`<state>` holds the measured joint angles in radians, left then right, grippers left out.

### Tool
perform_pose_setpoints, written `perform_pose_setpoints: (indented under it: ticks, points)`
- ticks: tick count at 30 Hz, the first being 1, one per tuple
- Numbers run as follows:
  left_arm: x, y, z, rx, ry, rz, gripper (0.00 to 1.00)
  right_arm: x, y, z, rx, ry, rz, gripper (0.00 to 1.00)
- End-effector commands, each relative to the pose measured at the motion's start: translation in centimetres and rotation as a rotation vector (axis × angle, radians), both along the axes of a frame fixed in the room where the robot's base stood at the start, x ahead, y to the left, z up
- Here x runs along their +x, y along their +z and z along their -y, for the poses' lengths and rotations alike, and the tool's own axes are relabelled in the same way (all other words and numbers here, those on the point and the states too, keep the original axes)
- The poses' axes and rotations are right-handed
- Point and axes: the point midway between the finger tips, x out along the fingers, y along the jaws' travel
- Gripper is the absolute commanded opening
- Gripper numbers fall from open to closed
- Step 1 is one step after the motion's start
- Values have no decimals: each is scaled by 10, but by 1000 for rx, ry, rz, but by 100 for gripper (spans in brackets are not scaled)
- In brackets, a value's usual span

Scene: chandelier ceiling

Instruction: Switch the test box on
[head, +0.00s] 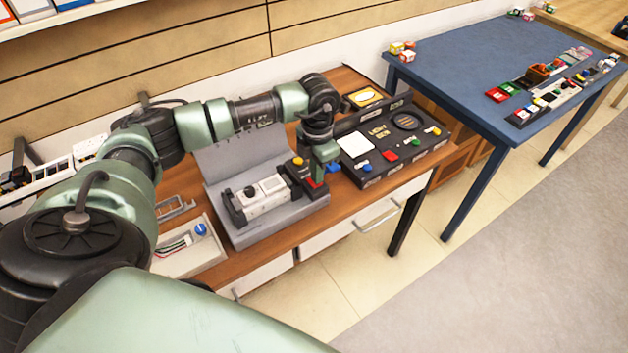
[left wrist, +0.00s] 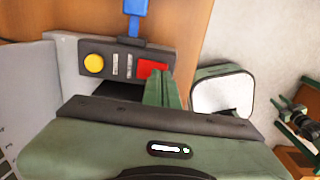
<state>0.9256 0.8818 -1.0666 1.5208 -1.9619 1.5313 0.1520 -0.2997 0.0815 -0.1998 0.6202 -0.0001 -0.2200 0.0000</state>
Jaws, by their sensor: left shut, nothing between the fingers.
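The test box appears to be the dark control panel (left wrist: 125,66) in the left wrist view, with a round yellow button (left wrist: 94,63) and a red switch (left wrist: 152,68). In the head view the yellow button (head: 298,161) and red switch (head: 316,183) show on the dark box at the right end of a grey fixture. My left gripper (head: 321,168) points down over this box, beside the red switch. Its green fingers (left wrist: 164,88) are shut with nothing between them, and overlap the switch's lower edge in the wrist view. Whether they touch is unclear. My right gripper is not in view.
A white and black device (head: 265,198) sits in the grey fixture (head: 232,152) on the wooden table. A black console (head: 412,158) with coloured controls stands close on the right. A tray (head: 182,258) lies at the left. A blue table (head: 455,60) stands further right.

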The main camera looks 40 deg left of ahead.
Motion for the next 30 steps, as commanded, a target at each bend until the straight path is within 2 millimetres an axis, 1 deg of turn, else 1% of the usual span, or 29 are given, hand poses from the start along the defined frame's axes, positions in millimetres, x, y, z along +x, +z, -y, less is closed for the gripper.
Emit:
perform_pose_setpoints:
  ticks: [30]
  points:
    - [0, -16, 0, 0, 0, -1, 0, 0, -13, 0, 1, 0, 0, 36]
